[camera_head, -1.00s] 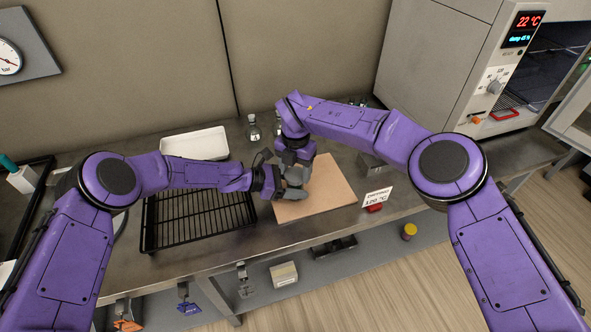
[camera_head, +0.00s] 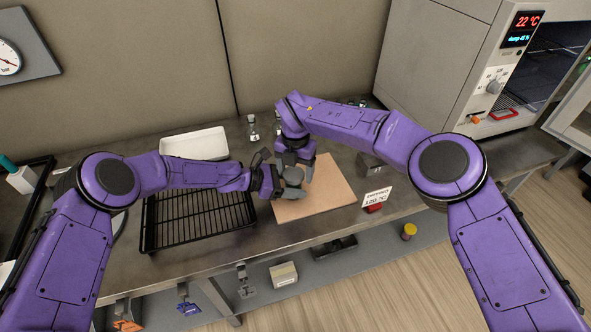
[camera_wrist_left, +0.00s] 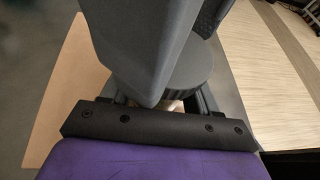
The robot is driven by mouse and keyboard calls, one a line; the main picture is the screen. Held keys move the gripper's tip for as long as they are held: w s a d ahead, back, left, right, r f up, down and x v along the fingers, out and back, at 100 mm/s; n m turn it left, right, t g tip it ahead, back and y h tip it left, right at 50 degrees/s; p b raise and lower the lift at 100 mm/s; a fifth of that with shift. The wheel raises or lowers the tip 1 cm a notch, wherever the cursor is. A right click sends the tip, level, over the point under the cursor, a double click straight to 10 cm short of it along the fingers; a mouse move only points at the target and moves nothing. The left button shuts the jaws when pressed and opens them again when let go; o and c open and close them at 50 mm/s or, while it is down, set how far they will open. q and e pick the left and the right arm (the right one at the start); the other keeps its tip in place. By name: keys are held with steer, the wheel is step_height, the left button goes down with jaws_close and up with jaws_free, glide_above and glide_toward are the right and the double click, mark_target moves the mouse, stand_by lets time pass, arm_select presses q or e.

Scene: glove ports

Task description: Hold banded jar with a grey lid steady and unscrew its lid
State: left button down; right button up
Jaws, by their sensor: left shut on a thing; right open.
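The banded jar's round grey lid (camera_head: 293,175) shows over the tan board, and it also shows in the left wrist view (camera_wrist_left: 192,72). Only a small pale bit of the jar body (camera_wrist_left: 172,105) is visible, under the lid; its bands are hidden. My left gripper (camera_head: 284,188) comes in from the left and is shut on the jar. My right gripper (camera_head: 295,164) points down over the lid from behind, its jaws open. One of its dark fingers covers much of the left wrist view, so I cannot tell whether it touches the lid.
The tan board (camera_head: 325,193) lies on the metal bench. A black wire rack (camera_head: 190,222) stands to the left, with a white tray (camera_head: 196,144) behind it. Small glass bottles (camera_head: 253,128) stand at the back. A temperature sign (camera_head: 377,197) stands at the board's right.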

arm_select(q)
steer(key=shift+s+d+r, duration=0.15)
steer(key=shift+d, duration=0.2)
arm_select(e)
steer(key=shift+a+r, duration=0.1)
steer(key=shift+a, duration=0.1)
arm_select(q)
steer(key=shift+s+f, duration=0.1)
steer(key=shift+f, duration=0.2)
arm_select(e)
step_height(320, 180, up, 5)
steer(key=shift+f, duration=0.2)
arm_select(q)
steer(key=shift+a, duration=0.1)
arm_select(e)
steer(key=shift+s, duration=0.15)
arm_select(q)
steer(key=shift+c, duration=2)
jaws_free()
steer(key=shift+r, duration=0.15)
steer(key=shift+o, duration=1.1)
arm_select(e)
steer(key=shift+f, duration=0.1)
arm_select(q)
steer(key=shift+a+r, duration=0.1)
steer(key=shift+a, duration=0.05)
arm_select(e)
steer(key=shift+d, duration=0.1)
